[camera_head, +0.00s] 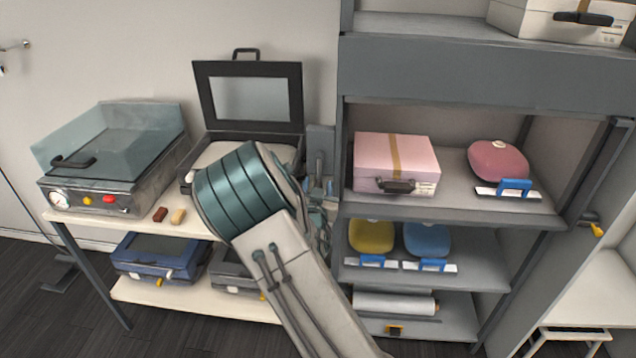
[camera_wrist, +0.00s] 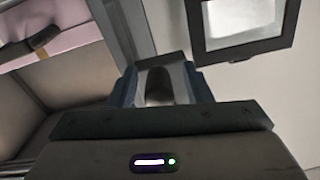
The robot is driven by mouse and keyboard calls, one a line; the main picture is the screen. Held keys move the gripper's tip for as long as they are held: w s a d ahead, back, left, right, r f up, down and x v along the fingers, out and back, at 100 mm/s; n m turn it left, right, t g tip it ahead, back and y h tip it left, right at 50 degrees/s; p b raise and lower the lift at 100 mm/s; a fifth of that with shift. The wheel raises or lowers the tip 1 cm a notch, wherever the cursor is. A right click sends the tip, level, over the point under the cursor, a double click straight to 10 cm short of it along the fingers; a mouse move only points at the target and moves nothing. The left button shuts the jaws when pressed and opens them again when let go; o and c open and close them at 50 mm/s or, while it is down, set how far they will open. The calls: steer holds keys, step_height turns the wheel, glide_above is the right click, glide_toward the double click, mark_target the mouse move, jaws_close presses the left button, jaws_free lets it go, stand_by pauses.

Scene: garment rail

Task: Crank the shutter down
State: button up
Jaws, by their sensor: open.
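The shutter housing (camera_head: 480,75) is a grey box across the top of the shelf unit. The front below it is open, so the shelves show and no lowered shutter is seen. A grey crank mount (camera_head: 320,140) sits at the unit's left edge. My gripper (camera_head: 320,190) is beside it, partly hidden by my arm. In the wrist view my gripper (camera_wrist: 165,85) is open, with a dark rounded piece (camera_wrist: 158,86), perhaps the crank handle, between its fingers. I cannot tell whether the fingers touch it.
A pink case (camera_head: 397,158) and a pink bag (camera_head: 497,160) stand on the upper shelf. Left of the unit, a table (camera_head: 190,228) bears a black lidded case (camera_head: 248,95) and a clear-hooded machine (camera_head: 110,150). A yellow handle (camera_head: 592,229) is on the right.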

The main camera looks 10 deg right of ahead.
steer(key=shift+w+d, duration=0.15)
steer(key=shift+w, duration=0.2)
jaws_close()
steer(key=shift+f+b, duration=0.15)
steer(key=shift+b, duration=0.45)
